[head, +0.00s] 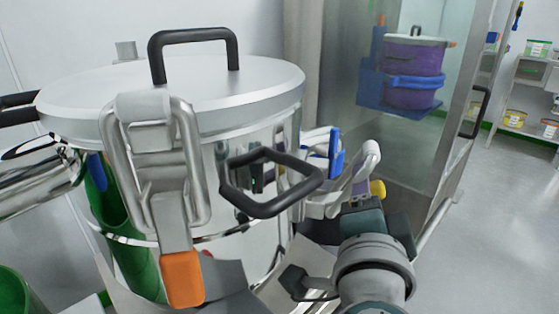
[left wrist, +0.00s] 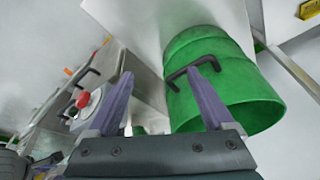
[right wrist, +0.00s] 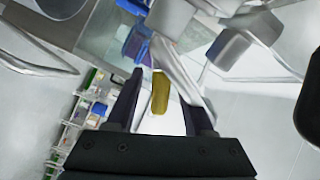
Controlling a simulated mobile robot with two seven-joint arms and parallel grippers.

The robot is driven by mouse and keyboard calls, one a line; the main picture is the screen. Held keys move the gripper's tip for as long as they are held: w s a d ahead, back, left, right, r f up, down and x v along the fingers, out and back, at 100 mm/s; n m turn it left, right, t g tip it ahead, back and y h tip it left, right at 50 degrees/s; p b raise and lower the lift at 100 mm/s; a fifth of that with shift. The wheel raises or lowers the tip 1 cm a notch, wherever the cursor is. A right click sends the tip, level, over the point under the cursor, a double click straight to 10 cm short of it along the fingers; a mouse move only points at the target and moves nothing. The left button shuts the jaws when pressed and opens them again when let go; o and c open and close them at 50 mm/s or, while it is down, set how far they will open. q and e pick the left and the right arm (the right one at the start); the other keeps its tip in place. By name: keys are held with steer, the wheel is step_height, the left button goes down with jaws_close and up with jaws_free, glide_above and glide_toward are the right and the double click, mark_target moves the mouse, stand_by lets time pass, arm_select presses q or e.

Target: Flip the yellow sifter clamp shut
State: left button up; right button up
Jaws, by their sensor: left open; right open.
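The steel sifter (head: 170,95) has a flat round lid with a black handle and latches on its side. The yellow clamp tab (head: 377,188) shows at its right side, by a pale metal lever and just above my right wrist. In the right wrist view the yellow tab (right wrist: 160,92) appears between the spread fingers of my right gripper (right wrist: 163,82), which is open. Whether either finger touches it I cannot tell. My left gripper (left wrist: 160,72) is open and empty in the left wrist view; I do not see it in the head view.
An orange-tipped clamp (head: 182,278) hangs at the sifter's front, and a blue tab (head: 335,143) stands near the yellow one. A black loop handle (head: 270,183) juts out in front. A green drum (left wrist: 220,85) is close to my left gripper. Open floor lies right.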

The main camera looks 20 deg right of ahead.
steer(key=shift+w+d, duration=0.35)
steer(key=shift+w, duration=0.15)
jaws_close()
stand_by(1.2)
